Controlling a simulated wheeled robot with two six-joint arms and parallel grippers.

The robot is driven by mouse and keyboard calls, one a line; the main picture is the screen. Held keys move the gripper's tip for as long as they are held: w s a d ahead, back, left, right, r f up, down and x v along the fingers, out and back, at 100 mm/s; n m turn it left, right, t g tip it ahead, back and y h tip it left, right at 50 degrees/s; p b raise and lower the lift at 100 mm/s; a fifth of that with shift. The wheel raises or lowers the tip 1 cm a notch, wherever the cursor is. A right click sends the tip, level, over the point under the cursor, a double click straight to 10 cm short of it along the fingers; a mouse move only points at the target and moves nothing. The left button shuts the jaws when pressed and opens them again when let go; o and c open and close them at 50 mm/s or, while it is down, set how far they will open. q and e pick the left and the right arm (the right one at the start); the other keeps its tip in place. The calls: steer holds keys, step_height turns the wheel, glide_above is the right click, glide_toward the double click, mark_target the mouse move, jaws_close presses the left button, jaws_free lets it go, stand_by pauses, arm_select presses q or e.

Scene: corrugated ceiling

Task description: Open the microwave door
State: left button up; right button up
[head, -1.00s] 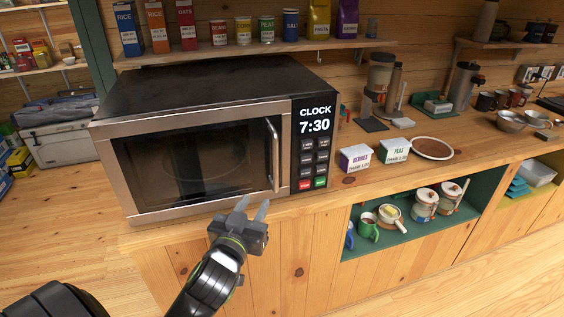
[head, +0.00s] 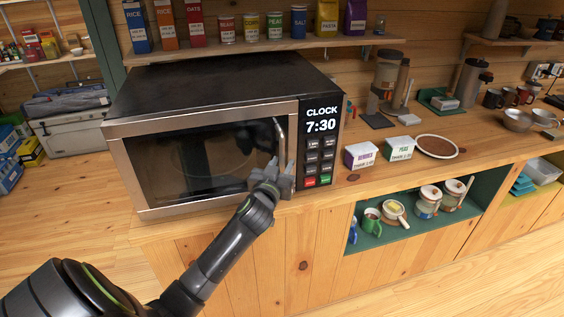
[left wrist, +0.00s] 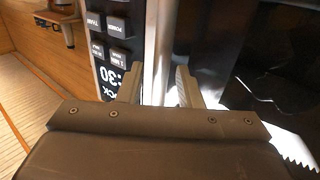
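The microwave (head: 205,88) stands on the wooden counter with its dark glass door (head: 190,165) closed. Its curved silver handle (head: 281,138) runs upright at the door's right edge, beside the button panel. My left gripper (head: 284,172) is at the lower part of the handle, which it partly hides. In the left wrist view its two fingers (left wrist: 158,88) are apart, with the bright metal strip of the handle and door edge (left wrist: 157,50) beyond and between them. I cannot tell whether a finger touches the handle. My right gripper is not in view.
The button panel (head: 320,150) is close to the right of my left gripper. Two small boxes (head: 399,148) and a brown-topped plate (head: 437,146) sit right of the microwave. A shelf (head: 260,45) with cans and packets hangs above.

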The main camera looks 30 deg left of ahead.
arm_select(q)
steer(key=shift+w+a, duration=0.1)
steer(key=shift+w, duration=0.2)
jaws_close()
steer(key=shift+s, duration=0.1)
